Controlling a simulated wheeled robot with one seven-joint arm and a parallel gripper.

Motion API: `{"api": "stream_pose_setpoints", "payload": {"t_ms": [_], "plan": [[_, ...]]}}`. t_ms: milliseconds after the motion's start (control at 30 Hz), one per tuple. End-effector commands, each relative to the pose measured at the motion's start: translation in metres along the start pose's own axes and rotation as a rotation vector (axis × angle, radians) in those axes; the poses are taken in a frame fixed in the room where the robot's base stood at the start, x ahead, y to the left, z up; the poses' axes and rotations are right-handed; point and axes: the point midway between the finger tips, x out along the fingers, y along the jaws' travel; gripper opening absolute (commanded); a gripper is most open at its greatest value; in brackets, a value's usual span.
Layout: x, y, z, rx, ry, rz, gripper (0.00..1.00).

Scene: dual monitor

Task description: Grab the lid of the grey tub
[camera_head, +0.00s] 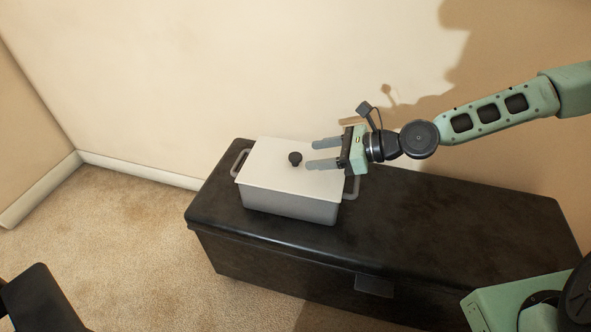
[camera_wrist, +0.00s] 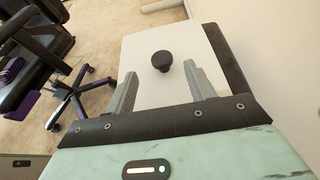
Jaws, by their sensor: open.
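The grey tub (camera_head: 290,205) stands on a black chest, with a handle at each end. Its flat white lid (camera_head: 270,178) lies on top and carries a round black knob (camera_head: 295,158) in the middle. The lid (camera_wrist: 150,90) and the knob (camera_wrist: 162,61) also show in the wrist view. My gripper (camera_head: 318,154) is open over the right part of the lid, its fingers pointing left toward the knob. In the wrist view my gripper (camera_wrist: 158,82) has its two fingers apart, and the knob lies just beyond the fingertips, between their lines. Nothing is between the fingers.
The black chest (camera_head: 450,225) has a bare top to the right of the tub. A beige wall (camera_head: 200,80) rises behind it. A wheeled office chair (camera_wrist: 60,70) with purple parts stands on the carpet at the left in the wrist view.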

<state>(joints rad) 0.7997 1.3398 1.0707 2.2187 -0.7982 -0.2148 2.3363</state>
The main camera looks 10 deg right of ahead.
Motion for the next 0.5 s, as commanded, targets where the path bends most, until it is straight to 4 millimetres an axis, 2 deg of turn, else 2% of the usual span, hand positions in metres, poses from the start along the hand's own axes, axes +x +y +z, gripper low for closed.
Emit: {"api": "stream_pose_setpoints", "payload": {"t_ms": [67,267,500], "plan": [[0.009,0.0,-0.001,-0.004,0.0,0.0,0.54],[0.02,0.0,-0.002,-0.004,0.0,0.0,0.54],[0.053,-0.002,-0.005,-0.007,0.001,0.001,0.54]]}}
